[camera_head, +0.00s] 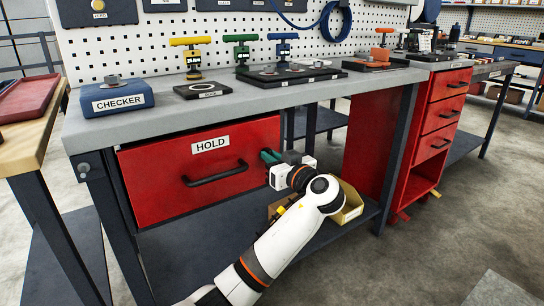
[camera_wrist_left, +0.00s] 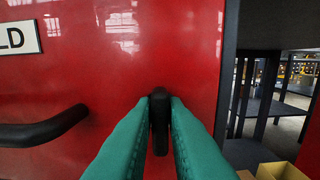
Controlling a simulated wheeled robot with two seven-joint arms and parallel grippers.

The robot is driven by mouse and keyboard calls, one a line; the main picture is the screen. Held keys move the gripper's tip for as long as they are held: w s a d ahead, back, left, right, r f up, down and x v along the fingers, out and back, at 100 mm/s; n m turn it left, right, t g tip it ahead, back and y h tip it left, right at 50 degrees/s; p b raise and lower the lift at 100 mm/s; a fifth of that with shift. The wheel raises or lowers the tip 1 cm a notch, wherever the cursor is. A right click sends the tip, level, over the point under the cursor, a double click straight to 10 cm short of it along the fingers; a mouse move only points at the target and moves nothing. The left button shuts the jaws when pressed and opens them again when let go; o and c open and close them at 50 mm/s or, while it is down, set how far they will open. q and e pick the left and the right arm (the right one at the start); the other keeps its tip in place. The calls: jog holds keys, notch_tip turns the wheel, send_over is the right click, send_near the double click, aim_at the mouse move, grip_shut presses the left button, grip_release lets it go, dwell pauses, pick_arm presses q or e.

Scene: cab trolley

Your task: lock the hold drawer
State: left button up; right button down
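The hold drawer (camera_head: 150,170) is a red front under the grey workbench, with a white HOLD label (camera_head: 211,145) and a black bar handle (camera_head: 215,174). It looks closed. The handle's end also shows in the left wrist view (camera_wrist_left: 45,130). Near the drawer's right edge is a small upright black lock knob (camera_wrist_left: 159,108). My left gripper (camera_head: 268,157) has green fingers, seen in the wrist view (camera_wrist_left: 160,115) on both sides of the knob and apparently touching it. The fingers hide the knob in the head view. My right gripper is not in view.
A blue CHECKER box (camera_head: 117,99) and a dark pad (camera_head: 204,91) stand on the benchtop (camera_head: 290,98) above. A yellow bin (camera_head: 350,204) sits on the lower shelf (camera_head: 190,250), close to my left arm. A red drawer cabinet (camera_head: 440,130) stands to the right.

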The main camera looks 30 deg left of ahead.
pick_arm(q)
jog(key=o, duration=0.3)
jog(key=shift+d, duration=0.1)
jog(key=p+v, duration=0.2)
jog(key=v, duration=0.9)
jog(key=shift+s+d, duration=0.2)
jog(key=shift+d, duration=0.15)
